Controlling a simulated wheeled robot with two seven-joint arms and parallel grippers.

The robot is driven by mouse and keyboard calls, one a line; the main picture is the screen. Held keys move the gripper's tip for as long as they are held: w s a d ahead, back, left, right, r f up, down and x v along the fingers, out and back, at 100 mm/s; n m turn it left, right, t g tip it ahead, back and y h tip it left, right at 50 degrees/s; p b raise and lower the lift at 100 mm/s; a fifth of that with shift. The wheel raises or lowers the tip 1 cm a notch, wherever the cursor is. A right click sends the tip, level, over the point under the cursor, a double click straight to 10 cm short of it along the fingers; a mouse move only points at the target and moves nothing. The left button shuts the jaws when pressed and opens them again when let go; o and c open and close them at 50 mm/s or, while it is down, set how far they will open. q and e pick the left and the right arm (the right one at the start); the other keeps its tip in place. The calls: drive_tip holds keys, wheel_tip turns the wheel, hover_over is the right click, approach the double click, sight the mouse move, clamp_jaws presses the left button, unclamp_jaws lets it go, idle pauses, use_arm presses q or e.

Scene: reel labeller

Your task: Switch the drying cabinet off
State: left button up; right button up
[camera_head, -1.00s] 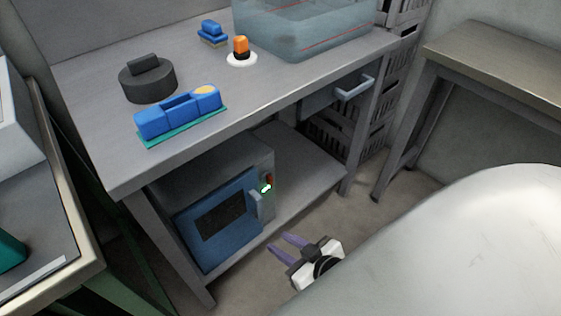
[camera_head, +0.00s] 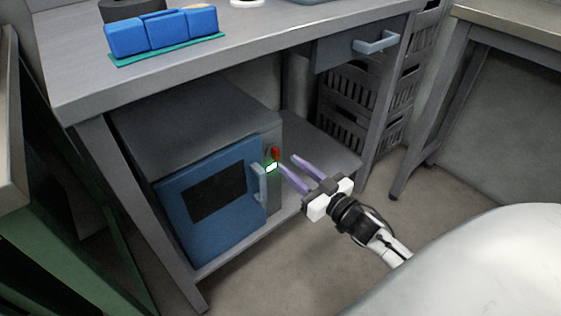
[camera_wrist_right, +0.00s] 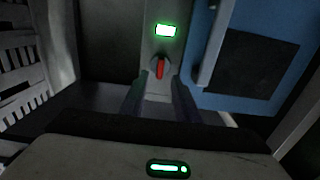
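The drying cabinet (camera_head: 190,128) is a grey box with a blue door on the shelf under the bench. Its narrow right panel has a red switch (camera_head: 275,153) above a lit green display (camera_head: 271,168). In the right wrist view the red switch (camera_wrist_right: 160,67) and the lit display (camera_wrist_right: 164,30) show ahead, between the finger directions. My right gripper (camera_head: 294,169) is open and empty, its two purple fingers pointing at the panel. It is close to the panel; whether it touches I cannot tell. My left gripper is not in view.
The door handle (camera_head: 260,183) stands out just left of the panel. The bench top (camera_head: 270,42) hangs above, with a drawer handle (camera_head: 376,42) at its front. Black crates (camera_head: 365,97) stand behind to the right. The floor in front is clear.

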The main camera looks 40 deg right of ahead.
sight(278, 155)
drive_tip(key=w+b, duration=0.1)
drive_tip(key=w, duration=0.4)
drive_tip(key=shift+w+a, duration=0.15)
drive_tip(key=shift+a, duration=0.05)
clamp_jaws()
